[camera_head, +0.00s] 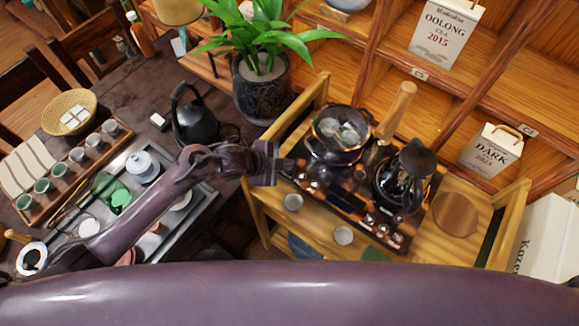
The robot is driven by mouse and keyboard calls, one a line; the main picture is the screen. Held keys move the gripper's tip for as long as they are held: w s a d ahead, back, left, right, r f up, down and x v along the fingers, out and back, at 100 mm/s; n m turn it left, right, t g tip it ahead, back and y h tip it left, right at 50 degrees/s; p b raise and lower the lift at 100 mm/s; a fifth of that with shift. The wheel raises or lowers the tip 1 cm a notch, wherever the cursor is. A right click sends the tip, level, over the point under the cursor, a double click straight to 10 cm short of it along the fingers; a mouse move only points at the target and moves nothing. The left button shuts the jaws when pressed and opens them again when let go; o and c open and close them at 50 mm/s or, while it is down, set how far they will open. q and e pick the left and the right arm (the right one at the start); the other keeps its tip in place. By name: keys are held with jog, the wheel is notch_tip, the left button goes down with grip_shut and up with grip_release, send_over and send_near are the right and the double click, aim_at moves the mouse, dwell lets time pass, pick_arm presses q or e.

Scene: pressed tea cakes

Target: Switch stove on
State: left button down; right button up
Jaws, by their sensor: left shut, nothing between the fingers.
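The stove (345,206) is a dark, glossy slab on a wooden stand, with small knobs (384,227) along its front edge. A dark pot (340,135) sits on its left part and a dark kettle (404,180) on its right part. My left gripper (287,164) is shut and empty at the stove's left end, beside the pot and close to the slab's left edge. I cannot tell whether it touches the stove. My right gripper is not in view.
A dark table (140,87) at left holds a tea tray, cups, a basket (69,112) and a black kettle (194,122). A potted plant (262,88) stands behind my gripper. Wooden shelves are behind.

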aim_at(286, 171)
pick_arm(q)
jog(key=shift+s+f, duration=0.55)
jog(key=shift+f, duration=0.2)
jog(key=shift+r, duration=0.35)
jog(key=shift+w+p, duration=0.15)
jog(key=shift+p, duration=0.15)
jog(key=shift+r, duration=0.2)
jog(key=shift+r+p, duration=0.3)
jog(key=r+p, duration=0.4)
jog(key=r, duration=0.1)
jog(key=shift+w, duration=0.2)
